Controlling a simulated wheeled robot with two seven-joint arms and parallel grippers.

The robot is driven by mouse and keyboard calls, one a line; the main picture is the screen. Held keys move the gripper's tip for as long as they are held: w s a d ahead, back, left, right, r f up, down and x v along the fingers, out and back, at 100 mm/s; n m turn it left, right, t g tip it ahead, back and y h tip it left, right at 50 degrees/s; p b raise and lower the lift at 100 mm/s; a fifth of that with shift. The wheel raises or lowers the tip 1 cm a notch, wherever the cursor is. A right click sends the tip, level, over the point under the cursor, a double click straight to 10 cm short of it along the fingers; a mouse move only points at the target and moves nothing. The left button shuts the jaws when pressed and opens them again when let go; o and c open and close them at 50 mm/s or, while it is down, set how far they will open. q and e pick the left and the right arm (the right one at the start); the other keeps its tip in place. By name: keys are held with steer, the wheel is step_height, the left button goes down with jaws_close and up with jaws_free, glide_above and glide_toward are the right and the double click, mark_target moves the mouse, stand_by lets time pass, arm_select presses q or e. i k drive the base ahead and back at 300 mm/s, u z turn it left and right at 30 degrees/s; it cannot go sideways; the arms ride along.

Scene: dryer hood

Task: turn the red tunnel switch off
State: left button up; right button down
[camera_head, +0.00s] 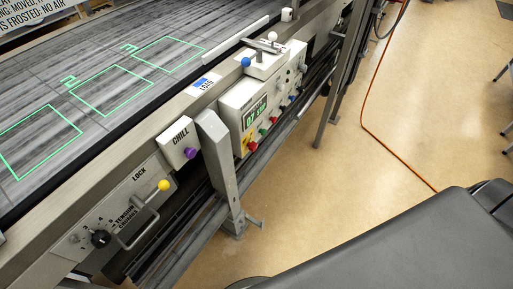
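A white control box (250,112) is mounted on the side of the conveyor, with a small dark display (256,115) reading in green digits. Along its lower edge is a row of small coloured knobs. One red knob (253,146) sits at the near end, and another red one (274,119) sits farther along, past a green knob (264,131). Their labels are too small to read, so I cannot tell which is the tunnel switch or how it is set. Neither of my grippers is in view.
A grey post (217,158) stands just before the control box. Nearer are a CHILL box with a purple knob (190,153) and a LOCK lever with a yellow ball (164,185). The belt (60,100) has green outlined squares. An orange cable (372,100) crosses open floor.

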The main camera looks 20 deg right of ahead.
mark_target(252, 146)
steer(key=u, duration=1.65)
steer(key=k, duration=1.85)
steer(key=z, duration=2.35)
steer(key=i, duration=0.5)
